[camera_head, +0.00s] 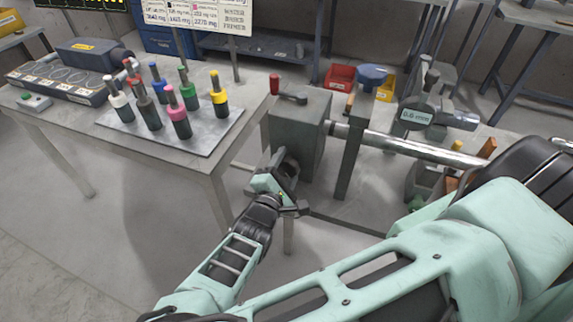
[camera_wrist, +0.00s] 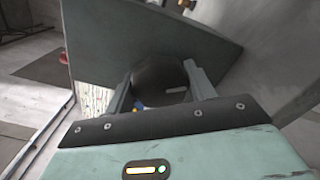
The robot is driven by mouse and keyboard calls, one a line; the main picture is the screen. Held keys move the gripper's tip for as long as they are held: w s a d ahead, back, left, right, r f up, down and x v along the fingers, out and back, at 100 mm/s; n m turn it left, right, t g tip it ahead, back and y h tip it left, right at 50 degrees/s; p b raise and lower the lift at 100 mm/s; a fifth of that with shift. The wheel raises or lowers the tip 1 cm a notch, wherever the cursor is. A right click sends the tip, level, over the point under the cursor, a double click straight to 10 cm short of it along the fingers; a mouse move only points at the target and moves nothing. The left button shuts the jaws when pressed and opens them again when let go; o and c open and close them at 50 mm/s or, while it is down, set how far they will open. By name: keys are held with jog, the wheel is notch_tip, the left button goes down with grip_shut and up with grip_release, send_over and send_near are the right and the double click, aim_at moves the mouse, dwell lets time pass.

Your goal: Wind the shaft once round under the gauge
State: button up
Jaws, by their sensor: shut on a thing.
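The shaft (camera_head: 425,149) is a shiny metal rod that runs to the right from a grey box-shaped head (camera_head: 299,125). The gauge (camera_head: 416,116) stands over the shaft and its plate seems to read 0.0 mm. My gripper (camera_head: 287,168) is at the near left face of the head, low down. In the wrist view my gripper (camera_wrist: 160,85) has its two fingers on either side of a dark round knob (camera_wrist: 158,75) and is shut on it. The knob's link to the shaft is hidden.
A table (camera_head: 215,165) at left holds a plate with several coloured-top tools (camera_head: 178,115). Red and yellow bins (camera_head: 341,77) stand behind the shaft. The floor at lower left is clear.

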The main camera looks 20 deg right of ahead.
jog(key=shift+m, duration=0.4)
jog(key=o, duration=1)
